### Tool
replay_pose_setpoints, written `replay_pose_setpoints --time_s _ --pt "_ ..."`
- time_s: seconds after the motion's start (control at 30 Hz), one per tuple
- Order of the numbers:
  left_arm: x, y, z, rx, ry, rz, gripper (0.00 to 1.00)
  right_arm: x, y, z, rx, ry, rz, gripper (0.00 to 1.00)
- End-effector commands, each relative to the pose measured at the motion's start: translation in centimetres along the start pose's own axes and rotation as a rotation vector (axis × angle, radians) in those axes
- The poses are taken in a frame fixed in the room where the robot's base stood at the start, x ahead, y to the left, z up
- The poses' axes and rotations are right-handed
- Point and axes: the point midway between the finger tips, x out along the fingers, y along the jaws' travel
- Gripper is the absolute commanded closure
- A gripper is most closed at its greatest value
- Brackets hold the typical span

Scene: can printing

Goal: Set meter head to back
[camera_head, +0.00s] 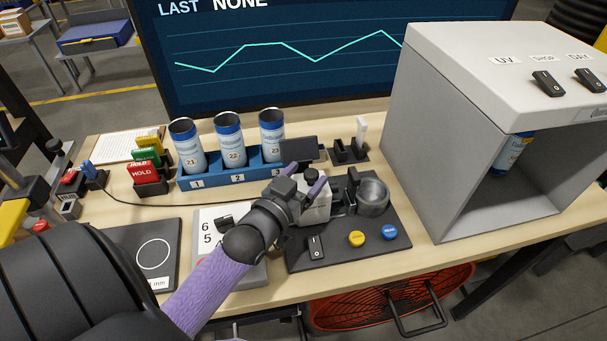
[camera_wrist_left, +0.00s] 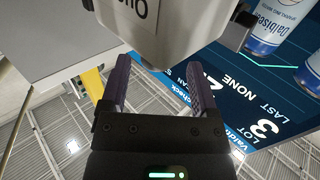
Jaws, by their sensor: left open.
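A dark board (camera_head: 340,247) on the bench carries a small device with a pale grey block (camera_head: 318,212), a dark flat panel (camera_head: 299,149) behind it and a round metal cup (camera_head: 373,196) at its right. I cannot tell for sure which part is the meter head. My left gripper (camera_head: 303,178) is over the block, its purple fingers spread and partly hiding it. In the left wrist view the open fingers (camera_wrist_left: 158,80) point toward a pale block with printed lettering (camera_wrist_left: 157,25). Nothing shows between the fingers. The right gripper is out of view.
A blue rack (camera_head: 207,181) with three numbered cans stands behind left. A grey open-front cabinet (camera_head: 440,120) stands close on the right. A yellow button (camera_head: 357,239), a blue button (camera_head: 389,232) and a black rocker switch (camera_head: 316,247) sit on the board's front.

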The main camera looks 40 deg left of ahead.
Motion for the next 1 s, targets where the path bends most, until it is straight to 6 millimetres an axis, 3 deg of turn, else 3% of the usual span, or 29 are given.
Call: replay_pose_setpoints --time_s 0.2,0.4,0.9,1.0 --pt "0.0 0.0 -5.8 0.001 0.005 0.0 0.22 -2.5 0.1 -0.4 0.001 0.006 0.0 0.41" --pt "0.0 -0.1 -9.2 0.003 0.002 -0.001 0.22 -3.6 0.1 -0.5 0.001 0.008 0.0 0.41" --pt "-0.1 0.0 -9.5 0.001 -0.004 -0.001 0.22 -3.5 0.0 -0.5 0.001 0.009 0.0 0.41" --pt "-0.8 1.2 -7.6 0.009 -0.113 0.01 0.22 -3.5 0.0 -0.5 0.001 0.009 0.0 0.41"
